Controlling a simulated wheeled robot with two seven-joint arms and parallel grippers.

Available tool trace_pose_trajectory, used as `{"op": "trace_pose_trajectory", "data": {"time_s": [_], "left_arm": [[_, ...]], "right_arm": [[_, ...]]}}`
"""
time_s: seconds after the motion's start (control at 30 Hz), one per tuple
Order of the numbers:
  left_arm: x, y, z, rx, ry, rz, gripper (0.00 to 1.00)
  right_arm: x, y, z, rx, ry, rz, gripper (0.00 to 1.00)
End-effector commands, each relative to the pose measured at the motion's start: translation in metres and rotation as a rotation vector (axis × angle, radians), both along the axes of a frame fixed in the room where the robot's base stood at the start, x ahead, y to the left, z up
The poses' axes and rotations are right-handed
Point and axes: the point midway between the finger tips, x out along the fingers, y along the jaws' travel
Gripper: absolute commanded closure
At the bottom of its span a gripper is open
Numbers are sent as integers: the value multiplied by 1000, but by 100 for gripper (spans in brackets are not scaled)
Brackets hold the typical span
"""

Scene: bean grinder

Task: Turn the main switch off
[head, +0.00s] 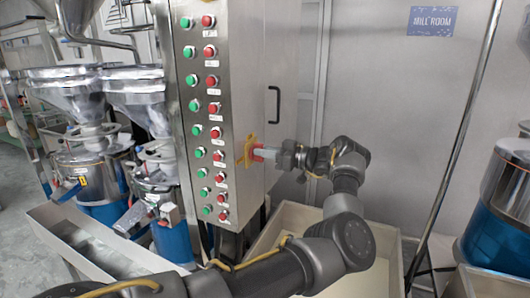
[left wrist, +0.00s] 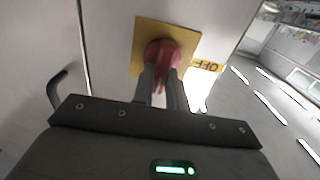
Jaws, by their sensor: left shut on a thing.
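The main switch is a red knob (left wrist: 163,52) on a yellow square plate (left wrist: 146,33), fixed to the side of the steel control cabinet. In the head view the yellow plate (head: 244,151) shows nearly edge-on. My left gripper (head: 263,154) reaches it from the right. In the left wrist view the two fingers of my left gripper (left wrist: 162,73) are shut on the red knob, one on each side. A yellow label reading OFF (left wrist: 207,67) shows upside down beside the plate. The knob's exact angle is partly hidden by the fingers. My right gripper is out of view.
The cabinet front carries columns of green buttons (head: 193,105) and red buttons (head: 214,107). A dark door handle (head: 273,104) is above my left gripper. A pale bin (head: 385,270) stands below my arm. Steel and blue grinders (head: 85,180) stand at the left.

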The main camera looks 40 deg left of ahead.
Motion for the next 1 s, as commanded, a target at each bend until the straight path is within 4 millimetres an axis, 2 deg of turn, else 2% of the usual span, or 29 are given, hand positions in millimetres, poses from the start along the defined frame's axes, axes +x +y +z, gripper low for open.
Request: {"op": "trace_pose_trajectory", "data": {"time_s": [0.17, 0.37, 0.7, 1.0], "left_arm": [[0, -1, -3, 10, -35, 0, 100], [-2, -1, -6, 44, -142, 0, 100], [-5, -2, -8, 136, -435, -1, 100], [-8, -3, -8, 222, -706, 0, 100]], "right_arm": [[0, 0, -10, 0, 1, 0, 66], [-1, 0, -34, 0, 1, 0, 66], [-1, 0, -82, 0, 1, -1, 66], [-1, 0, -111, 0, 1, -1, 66]]}}
